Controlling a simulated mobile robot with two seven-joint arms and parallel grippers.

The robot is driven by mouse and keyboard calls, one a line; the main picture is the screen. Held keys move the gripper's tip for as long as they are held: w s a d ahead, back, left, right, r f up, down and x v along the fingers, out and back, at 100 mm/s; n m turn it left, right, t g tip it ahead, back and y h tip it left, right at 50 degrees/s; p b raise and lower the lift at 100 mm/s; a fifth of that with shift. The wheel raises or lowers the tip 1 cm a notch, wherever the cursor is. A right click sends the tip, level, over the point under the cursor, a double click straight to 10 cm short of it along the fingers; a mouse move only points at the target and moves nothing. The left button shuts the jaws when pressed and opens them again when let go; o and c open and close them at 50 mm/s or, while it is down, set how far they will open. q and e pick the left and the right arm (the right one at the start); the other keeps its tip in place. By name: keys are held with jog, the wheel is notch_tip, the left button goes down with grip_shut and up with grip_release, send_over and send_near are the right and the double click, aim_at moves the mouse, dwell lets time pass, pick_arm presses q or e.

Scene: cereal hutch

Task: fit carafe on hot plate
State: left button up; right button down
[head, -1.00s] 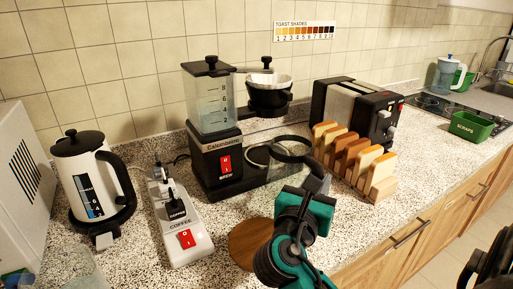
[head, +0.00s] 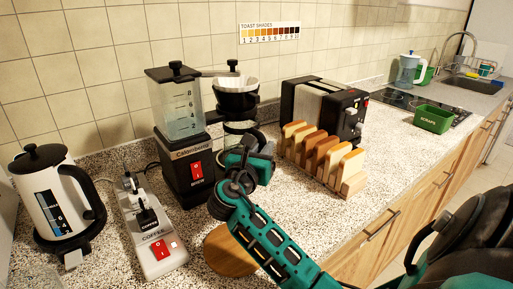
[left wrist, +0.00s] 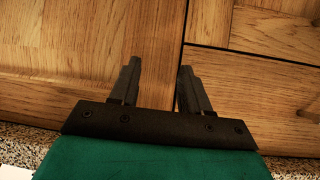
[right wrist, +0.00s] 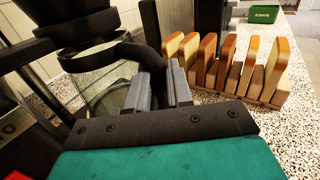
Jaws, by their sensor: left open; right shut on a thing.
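The glass carafe (head: 238,133) is below the dark filter basket (head: 237,98) of the coffee maker (head: 187,160). My right gripper (head: 256,150) is shut on the carafe's black handle, at the front right of the machine. In the right wrist view the handle (right wrist: 151,55) runs down between the fingers (right wrist: 160,92), with the carafe's glass (right wrist: 105,97) to their left. The hot plate is hidden behind my right arm and gripper, so I cannot tell whether the carafe touches it. My left gripper (left wrist: 157,88) is open and empty before wooden cabinet fronts.
A toast rack with slices (head: 322,152) and a toaster (head: 325,108) stand close to the right. A switch unit (head: 150,230) and a white kettle (head: 58,195) stand left. A round wooden board (head: 228,252) lies in front. The counter's right front is clear.

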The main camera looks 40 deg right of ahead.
jog(key=w+b, duration=0.1)
jog(key=w+d+f+b, duration=0.1)
jog(key=w+b, duration=0.1)
jog(key=shift+w+d+f, duration=0.15)
jog(key=shift+d+f, duration=0.05)
jog(key=shift+f, duration=0.1)
jog(key=c, duration=1)
grip_release()
jog(key=shift+f, duration=0.1)
